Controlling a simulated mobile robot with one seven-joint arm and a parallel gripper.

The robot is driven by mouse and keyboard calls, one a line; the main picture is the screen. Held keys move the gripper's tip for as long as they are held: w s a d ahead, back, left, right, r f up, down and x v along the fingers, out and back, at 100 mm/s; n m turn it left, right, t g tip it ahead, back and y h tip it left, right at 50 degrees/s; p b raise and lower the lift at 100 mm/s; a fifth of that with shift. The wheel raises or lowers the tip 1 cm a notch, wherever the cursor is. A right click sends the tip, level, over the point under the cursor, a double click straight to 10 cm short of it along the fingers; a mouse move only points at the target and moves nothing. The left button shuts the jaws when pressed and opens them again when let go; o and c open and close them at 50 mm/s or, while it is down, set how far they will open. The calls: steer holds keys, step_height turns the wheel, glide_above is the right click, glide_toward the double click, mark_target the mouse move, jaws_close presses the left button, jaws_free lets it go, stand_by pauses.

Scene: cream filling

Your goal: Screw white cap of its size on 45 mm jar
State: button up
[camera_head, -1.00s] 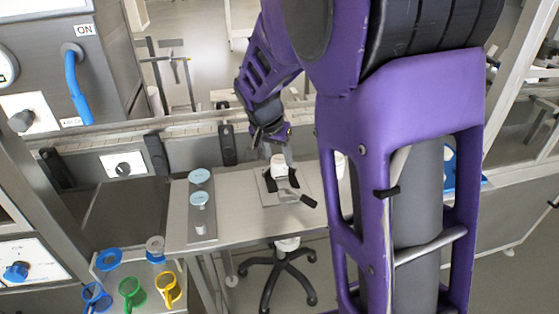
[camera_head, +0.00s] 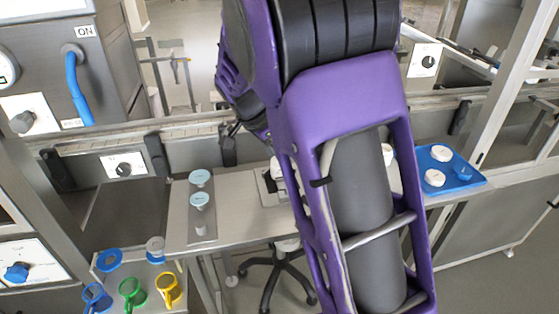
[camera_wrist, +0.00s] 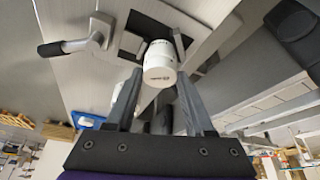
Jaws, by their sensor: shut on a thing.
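A white jar (camera_wrist: 158,52) stands in a grey clamp fixture (camera_wrist: 97,75) with black pads and a lever handle, in the wrist view. A round white cap (camera_wrist: 161,77) with small print faces the camera at the jar's end, between my fingertips. My gripper (camera_wrist: 160,72) is shut on the white cap, one finger on each side of it. The seam between cap and jar is too small to judge how they sit. In the head view a bit of the white jar (camera_head: 278,168) shows beside my arm, which hides my gripper there.
A blue tray (camera_head: 462,183) with white lidded pieces stands to the right. A plate (camera_head: 200,231) with light-blue-topped pieces is left on the table (camera_head: 240,215). Coloured cups (camera_head: 130,293) stand at lower left. A stool is below the table.

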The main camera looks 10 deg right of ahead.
steer(key=m+g+p, duration=0.1)
steer(key=m, duration=0.2)
steer(key=shift+w+r, duration=0.1)
steer(key=shift+w, duration=0.1)
steer(key=shift+m+g+p, duration=0.4)
steer(key=shift+m+g, duration=0.1)
steer(key=shift+m, duration=0.5)
steer(key=o, duration=1.2)
steer(key=n, duration=0.1)
steer(key=n+t+b, duration=0.1)
steer(key=n+b, duration=0.1)
steer(key=n, duration=0.1)
steer(key=shift+s+f+t, duration=0.2)
steer(key=shift+f+t, duration=0.05)
steer(key=shift+t, duration=0.05)
steer(key=shift+r+n+t, duration=0.15)
steer(key=shift+n+t, duration=0.25)
steer(key=shift+n, duration=0.5)
